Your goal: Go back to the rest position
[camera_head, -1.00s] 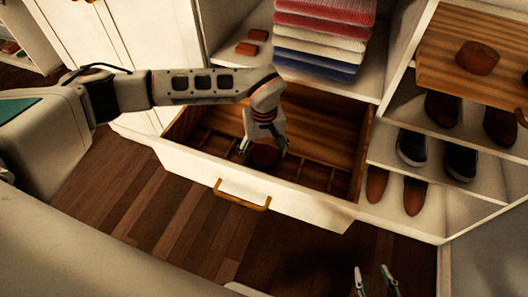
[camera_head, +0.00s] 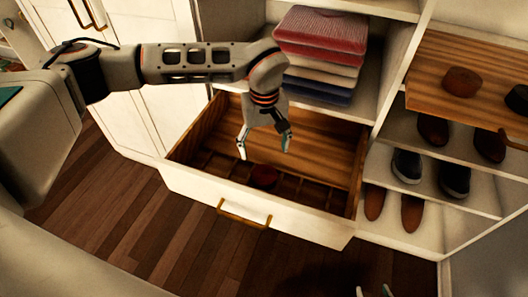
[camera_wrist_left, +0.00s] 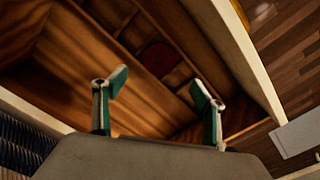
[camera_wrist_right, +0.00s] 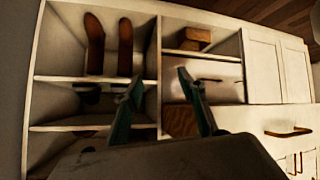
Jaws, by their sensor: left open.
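My left gripper (camera_head: 264,142) is open and empty above the open drawer (camera_head: 255,208) in the head view. A dark red round item (camera_head: 264,176) lies in one of the drawer's compartments, below and apart from the fingers. In the left wrist view the open fingers (camera_wrist_left: 158,100) are spread, and the red item (camera_wrist_left: 160,58) shows beyond them in the divided drawer. My right gripper (camera_head: 374,292) barely shows at the bottom edge of the head view. In the right wrist view its fingers (camera_wrist_right: 160,100) stand apart with nothing between them, facing the shelves.
Folded clothes (camera_head: 320,50) are stacked on the shelf behind the drawer. Several shoes (camera_head: 407,165) stand on shelves at the right. The wooden floor (camera_head: 130,220) in front is clear.

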